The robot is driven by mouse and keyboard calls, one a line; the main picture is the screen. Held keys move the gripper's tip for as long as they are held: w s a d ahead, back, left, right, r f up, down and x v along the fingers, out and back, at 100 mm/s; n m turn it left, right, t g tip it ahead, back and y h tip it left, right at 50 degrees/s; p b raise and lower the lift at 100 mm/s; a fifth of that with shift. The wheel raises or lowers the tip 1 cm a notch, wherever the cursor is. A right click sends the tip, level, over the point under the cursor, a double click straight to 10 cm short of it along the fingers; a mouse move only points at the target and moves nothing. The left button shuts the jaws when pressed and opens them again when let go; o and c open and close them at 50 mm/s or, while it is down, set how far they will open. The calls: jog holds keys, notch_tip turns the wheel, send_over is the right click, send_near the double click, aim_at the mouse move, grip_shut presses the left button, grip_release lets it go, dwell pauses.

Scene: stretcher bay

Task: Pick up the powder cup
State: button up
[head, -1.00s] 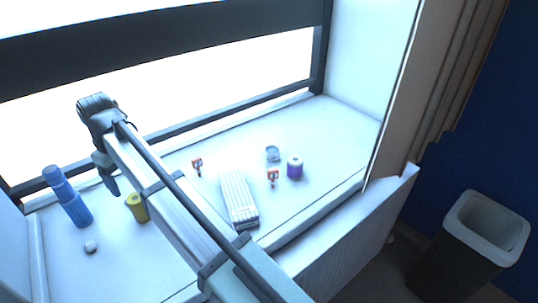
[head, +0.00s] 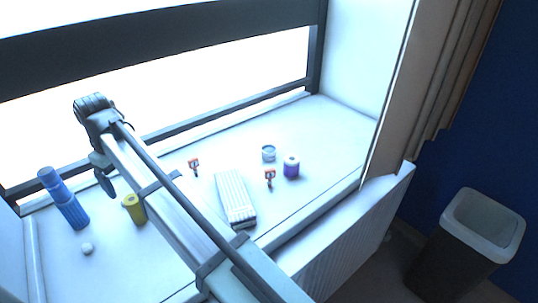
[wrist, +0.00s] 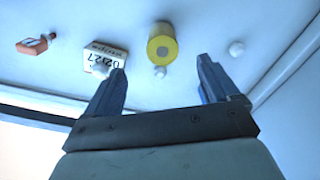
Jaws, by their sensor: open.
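A small round pale cup with a grey-blue band, which looks like the powder cup (head: 268,153), stands on the white window sill right of centre in the head view. It is not visible in the wrist view. A purple jar with a white top (head: 291,167) stands close to its right. My gripper (head: 104,180) is far to the left, above the sill near a yellow container (head: 133,208). The yellow container (wrist: 162,45) lies beyond the fingertips.
Two small orange-and-white items (head: 194,166) (head: 269,178) and a white ribbed pad (head: 235,199) lie nearby. A blue bottle (head: 68,203) and white ball (head: 87,248) are at left. The sill's right end is clear.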

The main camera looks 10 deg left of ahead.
jog(key=w+d+m, duration=0.3)
jog(key=w+d, duration=1)
jog(key=w, duration=0.1)
jog(key=r, duration=0.2)
send_over(269, 147)
jog(key=s, duration=0.3)
notch_tip(269, 147, down, 9)
jog(key=shift+a+r, duration=0.1)
jog(key=shift+a, duration=0.05)
jog(key=shift+w+d+f, duration=0.15)
jog(key=shift+f, duration=1.2)
jog(key=shift+w+d+f, duration=0.1)
jog(key=shift+w+f, duration=0.05)
jog(key=shift+f, duration=1.15)
jog(key=c, duration=1.1)
